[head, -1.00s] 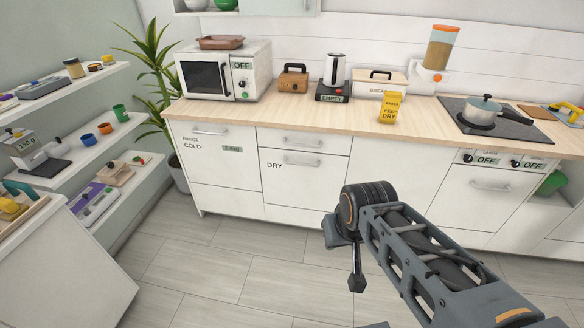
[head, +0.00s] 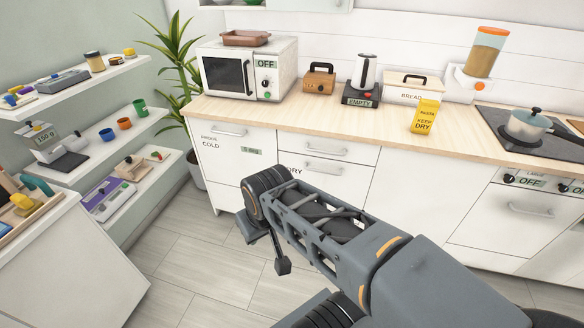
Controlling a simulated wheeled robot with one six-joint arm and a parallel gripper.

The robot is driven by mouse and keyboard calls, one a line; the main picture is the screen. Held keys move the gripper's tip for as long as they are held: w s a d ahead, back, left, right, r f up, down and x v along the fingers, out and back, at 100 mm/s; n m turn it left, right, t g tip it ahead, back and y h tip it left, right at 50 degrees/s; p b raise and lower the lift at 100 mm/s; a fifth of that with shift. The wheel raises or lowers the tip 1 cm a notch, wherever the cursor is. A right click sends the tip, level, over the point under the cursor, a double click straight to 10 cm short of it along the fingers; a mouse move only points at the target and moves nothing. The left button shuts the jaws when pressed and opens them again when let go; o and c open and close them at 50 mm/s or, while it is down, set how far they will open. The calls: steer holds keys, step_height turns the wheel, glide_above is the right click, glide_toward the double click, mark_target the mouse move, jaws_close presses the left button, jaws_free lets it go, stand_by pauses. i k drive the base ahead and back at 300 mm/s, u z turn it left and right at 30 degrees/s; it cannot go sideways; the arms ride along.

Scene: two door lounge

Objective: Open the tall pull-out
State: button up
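The lower front marked DRY (head: 327,185) is a white pull-out front below a shallow drawer (head: 328,147) in the counter row. It looks closed, with a bar handle (head: 323,168) near its top. My arm covers much of its lower part and part of its label. No front here is named as the tall pull-out. My gripper (head: 283,266) shows only as a small dark piece hanging below the wrist, in front of the cabinets and over the floor. It appears apart from the handles. Its fingers cannot be told apart.
The fridge front marked COLD (head: 221,165) is closed, left of DRY. Shelves (head: 120,125) stand at left. Grey floor (head: 190,265) is clear between.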

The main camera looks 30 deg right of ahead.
mark_target(348, 181)
steer(key=z, duration=0.2)
steer(key=i, duration=0.9)
steer(key=z, duration=0.6)
